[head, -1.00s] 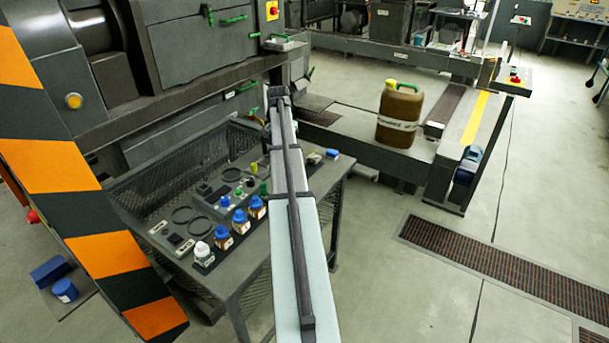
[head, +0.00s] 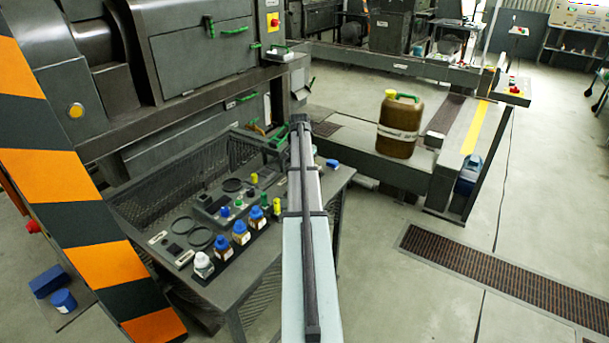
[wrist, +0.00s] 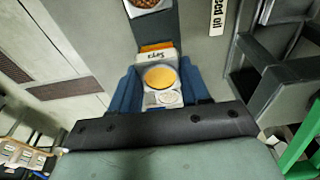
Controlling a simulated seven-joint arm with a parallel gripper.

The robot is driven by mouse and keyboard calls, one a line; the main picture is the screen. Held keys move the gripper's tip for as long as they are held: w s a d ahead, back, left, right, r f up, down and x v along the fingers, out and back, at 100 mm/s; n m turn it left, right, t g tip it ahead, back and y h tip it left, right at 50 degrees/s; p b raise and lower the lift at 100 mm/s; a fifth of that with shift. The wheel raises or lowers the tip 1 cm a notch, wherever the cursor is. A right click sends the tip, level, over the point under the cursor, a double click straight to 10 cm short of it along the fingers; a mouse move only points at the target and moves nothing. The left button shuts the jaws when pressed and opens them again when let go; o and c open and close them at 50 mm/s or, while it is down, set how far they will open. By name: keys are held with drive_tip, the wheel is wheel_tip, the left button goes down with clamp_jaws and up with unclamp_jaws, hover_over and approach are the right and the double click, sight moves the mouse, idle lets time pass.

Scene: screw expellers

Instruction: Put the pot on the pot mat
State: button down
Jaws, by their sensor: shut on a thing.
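In the wrist view my gripper (wrist: 158,92) has two blue fingers closed on either side of a pale thing with a round orange top, apparently the pot (wrist: 160,77). A label reading "Soya" shows just beyond it. In the head view my own arm covers the fingers and what they hold. Dark flat rounds lie on the grey table; one of them (head: 201,239) is at the front left and another (head: 232,185) is farther back. I cannot tell which is the pot mat. My gripper is beyond the table's right part, apart from these rounds.
Several blue-capped bottles (head: 240,233) and a white-capped bottle (head: 203,264) stand along the table's front. A mesh guard and the machine (head: 205,55) border the back. A brown jug (head: 399,125) stands on a ledge to the right. A striped orange and black post (head: 80,250) is at left.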

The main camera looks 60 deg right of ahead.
drive_tip(key=shift+f, duration=1.55)
drive_tip(key=shift+c, duration=2.3)
unclamp_jaws()
drive_tip(key=shift+r, duration=0.15)
drive_tip(key=r, duration=0.4)
drive_tip(key=a+r, duration=0.1)
drive_tip(key=r, duration=0.6)
drive_tip(key=shift+a+r, duration=0.3)
drive_tip(key=shift+a, duration=0.1)
